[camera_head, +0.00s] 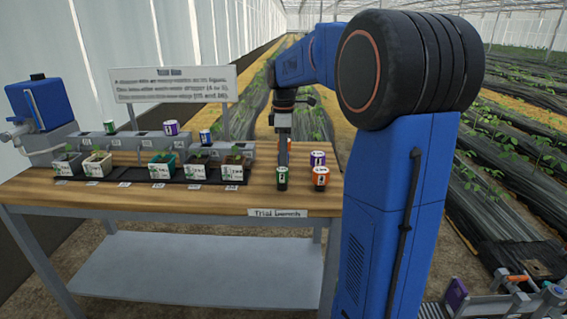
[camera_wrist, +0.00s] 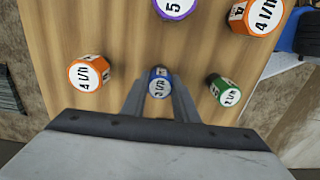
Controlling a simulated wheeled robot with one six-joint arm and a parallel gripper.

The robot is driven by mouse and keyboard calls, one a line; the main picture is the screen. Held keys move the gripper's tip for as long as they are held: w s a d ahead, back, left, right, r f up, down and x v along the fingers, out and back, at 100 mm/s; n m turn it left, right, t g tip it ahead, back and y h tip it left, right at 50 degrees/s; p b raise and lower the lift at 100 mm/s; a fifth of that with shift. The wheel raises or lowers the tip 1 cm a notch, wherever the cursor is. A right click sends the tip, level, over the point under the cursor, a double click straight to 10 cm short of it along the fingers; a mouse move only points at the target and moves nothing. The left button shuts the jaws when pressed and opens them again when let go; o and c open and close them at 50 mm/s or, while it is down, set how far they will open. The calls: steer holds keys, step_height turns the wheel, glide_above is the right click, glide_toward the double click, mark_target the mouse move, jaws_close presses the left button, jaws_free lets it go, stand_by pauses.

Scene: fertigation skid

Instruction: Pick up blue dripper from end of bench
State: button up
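In the wrist view, the blue dripper (camera_wrist: 158,84) stands upright on the bench between my gripper's two fingers (camera_wrist: 160,98). The fingers are apart, one on each side of it, and I cannot tell whether they touch it. In the head view, my gripper (camera_head: 284,157) points straight down over the right end of the wooden bench (camera_head: 225,203). The blue dripper cannot be made out there.
A green dripper (camera_wrist: 224,91) stands close on the right in the wrist view, and an orange one (camera_wrist: 88,74) on the left. A purple dripper (camera_wrist: 174,7) and another orange one (camera_wrist: 257,14) stand farther up. A sign (camera_head: 173,86) and potted seedlings (camera_head: 162,166) occupy the bench's left part.

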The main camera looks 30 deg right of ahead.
steer(key=c, duration=0.3)
steer(key=shift+c, duration=0.2)
